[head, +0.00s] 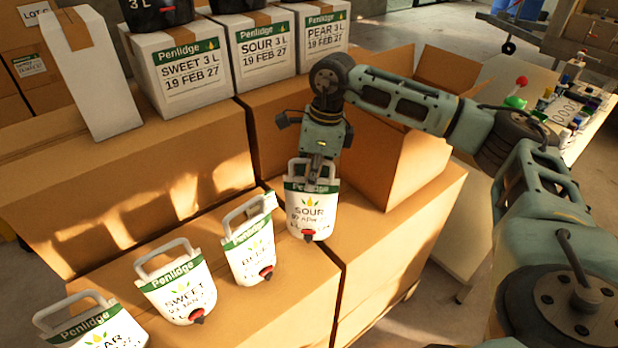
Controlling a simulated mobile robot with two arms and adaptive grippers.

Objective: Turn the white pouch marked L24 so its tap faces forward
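Several white pouches with green Penlidge bands, grey handles and red taps stand in a row on cardboard boxes. No L24 mark is readable on any of them. The SOUR pouch (308,215) is at the right end, upright, its red tap low on the side towards me. My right gripper (317,178) points down at its top, over the handle; the fingers overlap the band, and whether they grip it is unclear. To the left stand a pouch whose name is partly unreadable (249,248), the SWEET pouch (178,290) and a cut-off pouch (97,335). My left gripper is out of view.
Labelled white cartons (191,75) with dark items on top stand behind on brown boxes. An open cardboard box (385,160) is right of the SOUR pouch, under my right arm. A cluttered table (590,110) is at the far right. The box top (398,225) right of the SOUR pouch is bare.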

